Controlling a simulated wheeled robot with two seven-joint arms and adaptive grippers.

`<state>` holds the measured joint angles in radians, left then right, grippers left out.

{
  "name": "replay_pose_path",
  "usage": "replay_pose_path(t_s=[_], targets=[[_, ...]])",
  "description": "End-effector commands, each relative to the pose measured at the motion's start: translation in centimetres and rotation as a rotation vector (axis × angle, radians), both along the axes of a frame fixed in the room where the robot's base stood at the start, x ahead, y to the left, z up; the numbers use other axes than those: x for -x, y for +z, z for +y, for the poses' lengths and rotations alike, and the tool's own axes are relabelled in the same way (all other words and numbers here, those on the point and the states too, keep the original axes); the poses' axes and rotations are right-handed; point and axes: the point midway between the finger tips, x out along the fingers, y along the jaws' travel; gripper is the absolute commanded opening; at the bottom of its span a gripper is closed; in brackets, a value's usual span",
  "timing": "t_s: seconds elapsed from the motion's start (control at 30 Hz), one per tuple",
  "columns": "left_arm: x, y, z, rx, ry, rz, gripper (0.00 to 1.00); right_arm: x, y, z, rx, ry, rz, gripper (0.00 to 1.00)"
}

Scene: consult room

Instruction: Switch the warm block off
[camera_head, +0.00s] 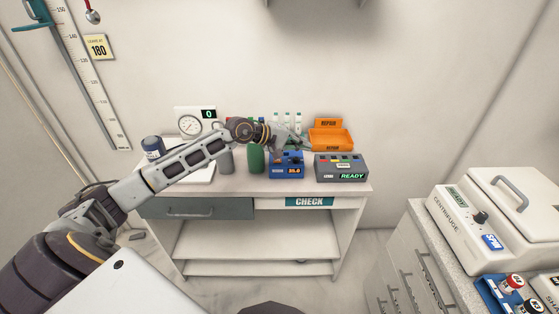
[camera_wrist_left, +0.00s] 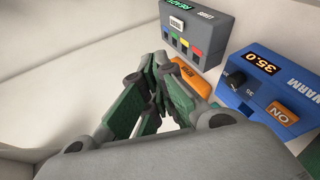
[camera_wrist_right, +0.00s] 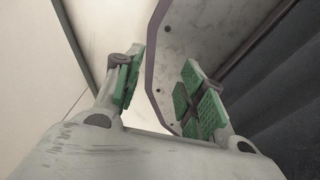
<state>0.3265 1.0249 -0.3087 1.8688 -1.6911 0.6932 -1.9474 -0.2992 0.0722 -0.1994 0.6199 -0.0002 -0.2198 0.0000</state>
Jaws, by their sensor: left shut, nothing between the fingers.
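The warm block is a blue box (camera_head: 292,172) on the table, with a lit orange display. My left gripper (camera_head: 283,141) is above and behind the block's top edge in the head view. In the left wrist view my left gripper (camera_wrist_left: 160,92) has its green-padded fingers together, empty, apart from the button. My right gripper (camera_wrist_right: 163,92) shows only in its own wrist view, fingers apart and empty.
A grey box (camera_head: 340,174) reading READY stands right of the block. An orange REPAIR tray (camera_head: 331,141) is behind it. A green cylinder (camera_head: 256,159) stands close on the block's left. A white centrifuge (camera_head: 505,215) stands on the right counter.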

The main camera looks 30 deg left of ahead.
Motion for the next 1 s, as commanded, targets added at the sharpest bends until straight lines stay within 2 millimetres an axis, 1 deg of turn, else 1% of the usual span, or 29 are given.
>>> replay_pose_path(t_s=[0.03, 0.1, 0.3, 0.4, 0.5, 0.67, 1.0], targets=[[-0.2, 0.1, 1.2, -0.083, -0.010, -0.013, 0.00, 0.0, 0.0, 0.0, 0.000, 0.000, 0.000, 0.40], [-0.3, 0.2, 2.9, -0.199, -0.028, -0.028, 0.00, 0.0, 0.1, -0.1, 0.001, 0.000, 0.000, 0.40], [-0.3, 0.5, 7.8, -0.498, -0.070, -0.044, 0.00, 0.0, 0.1, -0.5, 0.005, 0.002, 0.001, 0.40], [-0.3, 0.8, 9.9, -0.607, -0.083, -0.042, 0.00, 0.0, 0.1, -0.7, 0.008, 0.003, 0.000, 0.40], [-0.2, 1.1, 11.2, -0.677, -0.091, -0.038, 0.00, 0.0, 0.2, -0.9, 0.010, 0.004, 0.001, 0.40], [-0.1, 1.2, 12.2, -0.723, -0.096, -0.034, 0.00, 0.1, 0.2, -1.1, 0.012, 0.004, 0.001, 0.40], [-0.1, 1.2, 12.1, -0.723, -0.096, -0.034, 0.00, 0.1, 0.1, -1.0, 0.010, 0.004, 0.001, 0.40]])
